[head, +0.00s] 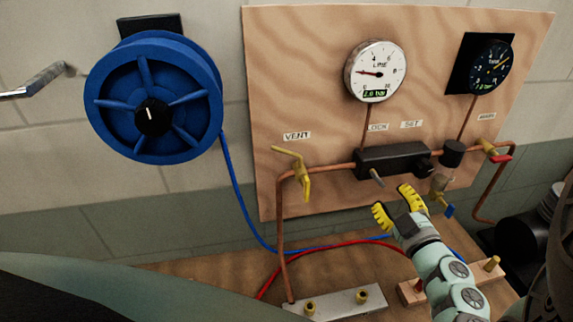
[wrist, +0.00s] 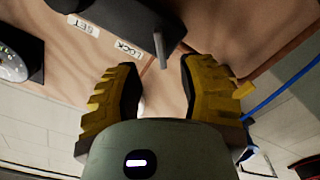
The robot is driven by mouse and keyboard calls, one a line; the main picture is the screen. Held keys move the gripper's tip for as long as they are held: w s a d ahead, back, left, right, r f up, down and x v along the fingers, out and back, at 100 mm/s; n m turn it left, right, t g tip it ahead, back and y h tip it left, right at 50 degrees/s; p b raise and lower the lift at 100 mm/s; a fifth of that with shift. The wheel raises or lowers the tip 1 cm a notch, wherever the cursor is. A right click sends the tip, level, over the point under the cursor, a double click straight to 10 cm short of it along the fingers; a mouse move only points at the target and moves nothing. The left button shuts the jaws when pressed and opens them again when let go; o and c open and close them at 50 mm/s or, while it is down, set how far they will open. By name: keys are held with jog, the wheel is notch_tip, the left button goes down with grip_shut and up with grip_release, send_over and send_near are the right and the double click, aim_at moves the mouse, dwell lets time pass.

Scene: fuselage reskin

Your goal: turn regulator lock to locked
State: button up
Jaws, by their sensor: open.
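The regulator is a black block (head: 392,159) on the wooden panel, and it also shows at the top of the wrist view (wrist: 118,22). A short grey lever (head: 377,177) sticks out of the block below the partly hidden LOCK label (head: 378,127). In the wrist view this lever (wrist: 160,48) points toward the gap between my fingers, beside the LOCK label (wrist: 129,48). The SET label (head: 411,125) is to the right of LOCK in the head view. My gripper (head: 394,205), with yellow ribbed fingers, is open and empty just below the lever. The fingers appear apart from it.
A yellow vent handle (head: 304,180) is left of the block. A black knob (head: 424,168), a blue-handled valve (head: 446,208) and a red handle (head: 500,158) are right. Copper pipes run along the panel (head: 310,60). Hoses and a metal fitting block (head: 338,301) lie below.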

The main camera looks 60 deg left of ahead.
aim_at(381, 183)
jog(key=p+x, duration=0.1)
jog(key=x, duration=0.6)
jog(key=shift+s, duration=0.1)
jog(key=shift+o, duration=0.5)
grip_shut()
